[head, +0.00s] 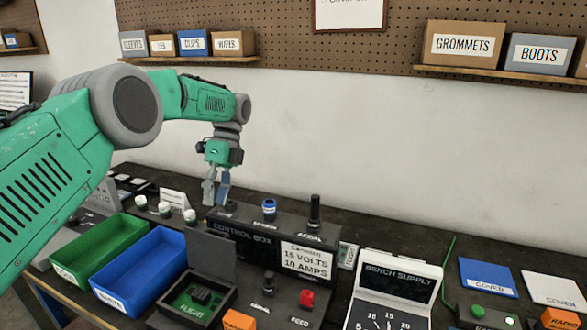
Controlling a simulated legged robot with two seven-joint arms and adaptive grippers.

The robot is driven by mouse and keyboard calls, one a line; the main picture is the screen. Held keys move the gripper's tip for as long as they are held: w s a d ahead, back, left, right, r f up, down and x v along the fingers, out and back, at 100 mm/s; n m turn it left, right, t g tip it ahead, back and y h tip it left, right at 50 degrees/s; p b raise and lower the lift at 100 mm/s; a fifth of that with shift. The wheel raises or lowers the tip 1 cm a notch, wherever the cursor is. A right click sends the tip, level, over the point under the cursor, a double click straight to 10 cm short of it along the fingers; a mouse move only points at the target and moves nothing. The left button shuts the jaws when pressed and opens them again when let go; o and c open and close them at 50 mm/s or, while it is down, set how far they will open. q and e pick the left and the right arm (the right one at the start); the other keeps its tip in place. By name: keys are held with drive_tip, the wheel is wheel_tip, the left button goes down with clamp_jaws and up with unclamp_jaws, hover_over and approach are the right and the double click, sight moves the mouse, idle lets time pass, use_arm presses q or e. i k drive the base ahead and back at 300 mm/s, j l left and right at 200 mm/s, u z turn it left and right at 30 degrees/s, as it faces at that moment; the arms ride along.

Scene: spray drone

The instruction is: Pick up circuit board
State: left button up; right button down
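A green circuit board (193,303) with dark parts on it lies in an open dark case marked FLIGHT, at the bottom left of centre in the head view. The case's lid (210,258) stands up behind the board. My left gripper (216,194) points down above the back left of the control box, well behind and above the board. Its two fingers show a small gap and nothing is seen between them. My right gripper is not in view.
The control box (250,238) with knobs stands behind the case. A blue bin (138,271) and a green bin (103,248) are to the left. The bench supply (395,285) is to the right. Blue and white cover cards (487,275) lie farther right.

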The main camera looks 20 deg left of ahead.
sight(200, 303)
drive_tip(key=k, duration=1)
